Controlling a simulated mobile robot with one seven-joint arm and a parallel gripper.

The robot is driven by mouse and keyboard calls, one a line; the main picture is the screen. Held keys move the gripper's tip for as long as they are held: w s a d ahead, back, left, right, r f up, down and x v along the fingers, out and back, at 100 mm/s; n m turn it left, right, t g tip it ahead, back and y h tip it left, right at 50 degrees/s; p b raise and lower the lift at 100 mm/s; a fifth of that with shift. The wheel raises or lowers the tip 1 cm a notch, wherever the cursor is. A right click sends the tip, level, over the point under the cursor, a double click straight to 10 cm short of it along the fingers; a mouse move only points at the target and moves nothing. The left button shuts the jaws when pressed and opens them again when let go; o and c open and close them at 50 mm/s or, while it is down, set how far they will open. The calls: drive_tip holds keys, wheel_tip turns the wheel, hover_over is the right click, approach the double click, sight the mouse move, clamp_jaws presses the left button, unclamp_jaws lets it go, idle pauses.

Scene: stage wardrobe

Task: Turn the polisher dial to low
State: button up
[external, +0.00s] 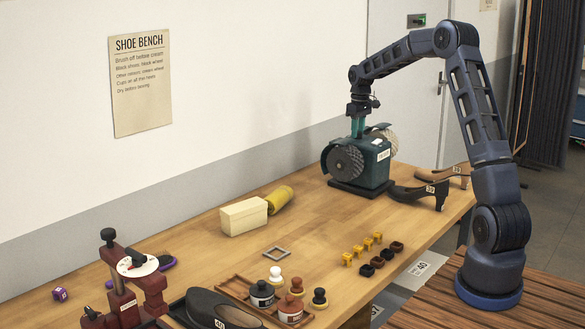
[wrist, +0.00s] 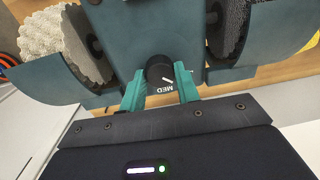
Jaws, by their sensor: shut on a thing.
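The polisher (external: 372,166) is a dark green machine on the bench, with a dark wheel at its left and a pale one at its right. Its body also shows in the wrist view (wrist: 150,30). The black dial (wrist: 158,68) has a white pointer line, and the printed word MED is beside it. My gripper (wrist: 160,82) is shut on the dial, one teal finger on each side. In the external view my gripper (external: 357,128) reaches down to the polisher's top; the dial is hidden there. The LOW label is not visible.
Black and tan shoe forms (external: 420,194) lie right of the polisher. A cream box (external: 244,216) and yellow roll (external: 280,199) are to its left. Nearer are small yellow and dark blocks, a wooden tray (external: 236,284) with jars, a dark shoe (external: 215,308) and a red stand (external: 152,285).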

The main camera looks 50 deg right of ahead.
drive_tip(key=shift+n, duration=0.9)
drive_tip(key=o, duration=1)
drive_tip(key=shift+c, duration=0.2)
wheel_tip(320, 180, up, 11)
drive_tip(key=shift+d, duration=0.25)
